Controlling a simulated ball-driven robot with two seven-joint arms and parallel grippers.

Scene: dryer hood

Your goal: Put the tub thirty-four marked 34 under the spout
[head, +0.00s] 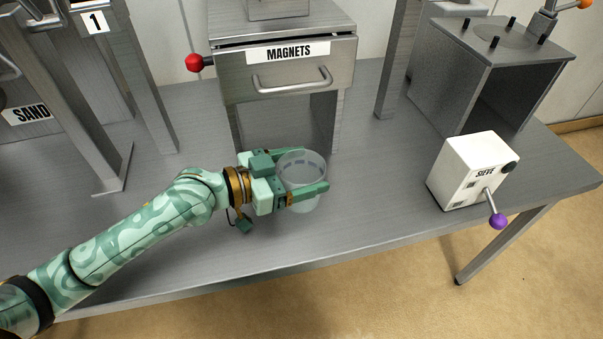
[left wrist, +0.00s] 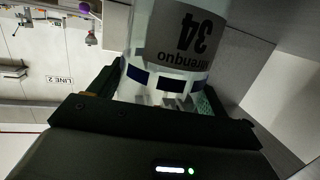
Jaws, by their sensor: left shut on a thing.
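The tub thirty-four (head: 302,169) is a clear, round tub with dark blue marks near its rim. In the left wrist view its label (left wrist: 193,38) reads 34 upside down. My left gripper (head: 307,172) is shut on the tub, with a finger on either side of it. The tub is upright, in front of the opening below the MAGNETS drawer. I cannot tell whether it touches the table. No spout shows clearly in the head view. My right gripper is not in view.
The MAGNETS drawer (head: 288,70) has a handle and a red knob (head: 194,63) at its left. A SIEVE box (head: 470,172) with a purple-knobbed lever stands at the right. A steel stand (head: 490,65) is behind it. The table (head: 375,215) is clear between the tub and the SIEVE box.

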